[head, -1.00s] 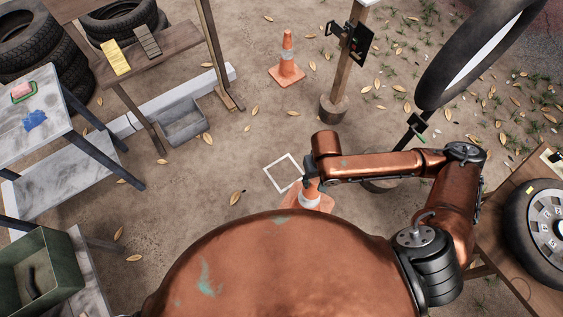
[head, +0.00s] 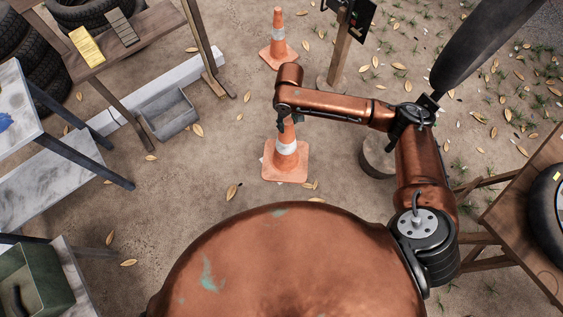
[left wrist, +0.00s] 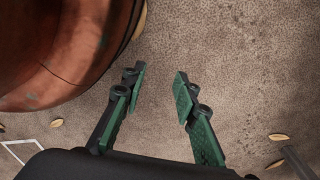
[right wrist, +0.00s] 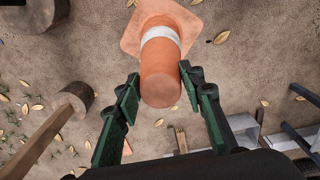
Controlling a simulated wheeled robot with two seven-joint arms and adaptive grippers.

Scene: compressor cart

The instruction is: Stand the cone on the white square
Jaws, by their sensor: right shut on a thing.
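The orange cone (head: 287,158) with a white band is upright below my right gripper (head: 284,124) in the head view. In the right wrist view the cone (right wrist: 160,72) has its top between the two fingers of my right gripper (right wrist: 158,84), which is shut on it. I cannot tell whether its base touches the ground. The white square (left wrist: 22,146) shows only in part at the lower left of the left wrist view. In the head view it is almost wholly hidden at the cone's base. My left gripper (left wrist: 158,76) is open and empty above bare ground.
A second cone (head: 278,44) stands farther back. A wooden post (head: 347,50) and a stump (head: 377,158) are right of the held cone. A grey bin (head: 169,113) and tables are at left. A workbench (head: 522,215) is at right. Ground left of the held cone is clear.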

